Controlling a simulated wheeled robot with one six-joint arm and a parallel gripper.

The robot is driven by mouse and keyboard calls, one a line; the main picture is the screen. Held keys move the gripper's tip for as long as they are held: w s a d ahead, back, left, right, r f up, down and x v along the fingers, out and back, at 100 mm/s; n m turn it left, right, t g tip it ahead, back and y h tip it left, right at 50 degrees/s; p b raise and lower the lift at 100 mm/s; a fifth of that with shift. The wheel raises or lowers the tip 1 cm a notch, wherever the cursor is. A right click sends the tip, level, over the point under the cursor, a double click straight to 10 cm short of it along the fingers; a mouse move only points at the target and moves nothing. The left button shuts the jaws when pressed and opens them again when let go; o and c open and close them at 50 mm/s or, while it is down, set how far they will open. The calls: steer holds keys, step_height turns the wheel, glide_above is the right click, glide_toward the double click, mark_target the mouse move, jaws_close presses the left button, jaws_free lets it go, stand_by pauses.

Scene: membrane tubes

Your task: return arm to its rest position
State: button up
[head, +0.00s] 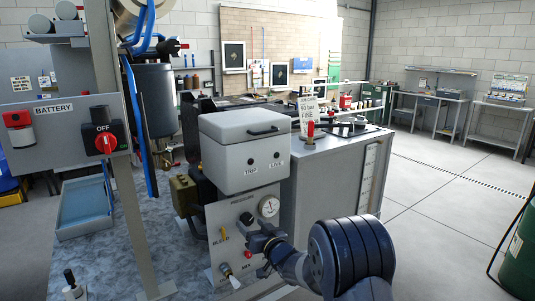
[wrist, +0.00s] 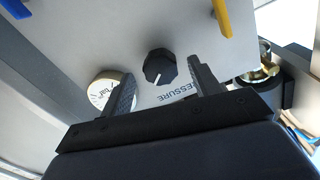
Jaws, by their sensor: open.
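My gripper (head: 262,238) is at the end of my dark blue-grey arm, in front of the grey control panel in the head view. In the wrist view my gripper (wrist: 163,80) has its two black fingers spread apart with nothing between their tips. A black pressure knob (wrist: 159,66) shows on the panel between and beyond the fingers. A round gauge (head: 268,206) sits on the panel above my gripper; it also shows in the wrist view (wrist: 108,88), partly hidden by the left finger. I cannot tell whether a finger touches the panel.
A grey box (head: 243,145) stands above the panel. A post with a battery board (head: 60,125) and red switch (head: 105,143) stands at left. A blue-grey tray (head: 84,205) lies behind it. A green drum (head: 520,255) is at far right. Open floor (head: 440,220) lies right of my arm.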

steer(key=shift+v, duration=1.1)
